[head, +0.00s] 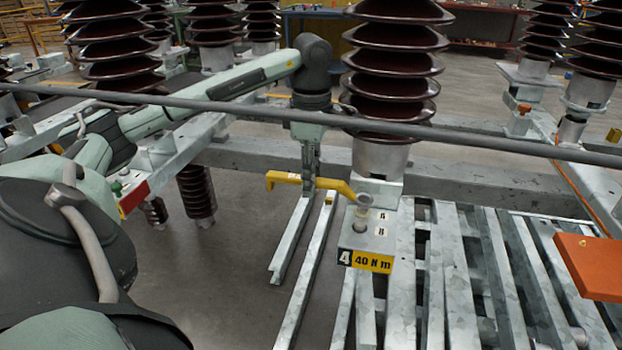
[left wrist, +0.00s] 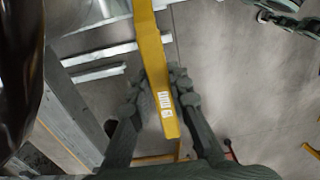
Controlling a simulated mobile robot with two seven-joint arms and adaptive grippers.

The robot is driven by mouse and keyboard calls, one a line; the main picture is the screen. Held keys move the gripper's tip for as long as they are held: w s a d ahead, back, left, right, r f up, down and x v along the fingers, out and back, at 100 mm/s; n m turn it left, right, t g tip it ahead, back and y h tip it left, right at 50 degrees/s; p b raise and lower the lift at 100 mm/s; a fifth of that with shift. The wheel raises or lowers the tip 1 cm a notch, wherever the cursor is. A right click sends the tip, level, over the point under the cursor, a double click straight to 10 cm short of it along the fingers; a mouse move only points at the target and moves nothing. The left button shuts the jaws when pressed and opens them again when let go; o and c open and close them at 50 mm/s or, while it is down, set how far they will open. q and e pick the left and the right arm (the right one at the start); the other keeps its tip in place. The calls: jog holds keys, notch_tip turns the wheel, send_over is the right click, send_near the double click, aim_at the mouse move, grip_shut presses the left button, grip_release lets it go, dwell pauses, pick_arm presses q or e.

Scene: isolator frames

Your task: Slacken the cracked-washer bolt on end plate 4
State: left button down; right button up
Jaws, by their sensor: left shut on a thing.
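The plate has a "4 / 40 N m" label (head: 367,261) and small white tags. A cracked washer cannot be made out. My left gripper (head: 309,182) is shut on the wrench handle. The left wrist view shows the handle (left wrist: 153,55) between my left gripper's fingers (left wrist: 158,88). My right gripper is not in view.
A brown ribbed insulator (head: 392,62) rises just behind the plate. A grey bar (head: 450,134) crosses the whole head view. Galvanized rails (head: 480,265) lie to the right, with an orange panel (head: 590,262) at the right edge. Open floor (head: 235,260) is at left.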

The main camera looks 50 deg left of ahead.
pick_arm(q)
jog(key=shift+f+b, duration=0.8)
jog(key=shift+f, duration=0.3)
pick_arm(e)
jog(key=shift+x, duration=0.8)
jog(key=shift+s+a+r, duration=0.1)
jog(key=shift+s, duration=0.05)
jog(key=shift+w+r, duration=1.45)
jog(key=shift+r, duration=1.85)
pick_arm(q)
jog(key=s+d+n+p, duration=0.1)
jog(key=s+d+n, duration=0.3)
jog(key=d+n, duration=0.5)
jog(key=shift+s+n+p, duration=0.3)
jog(key=shift+s+n, duration=0.1)
jog(key=shift+n, duration=1.1)
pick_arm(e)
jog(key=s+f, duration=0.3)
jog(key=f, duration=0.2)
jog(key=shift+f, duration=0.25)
pick_arm(q)
jog(key=shift+r, duration=0.1)
notch_tip(320, 180, up, 2)
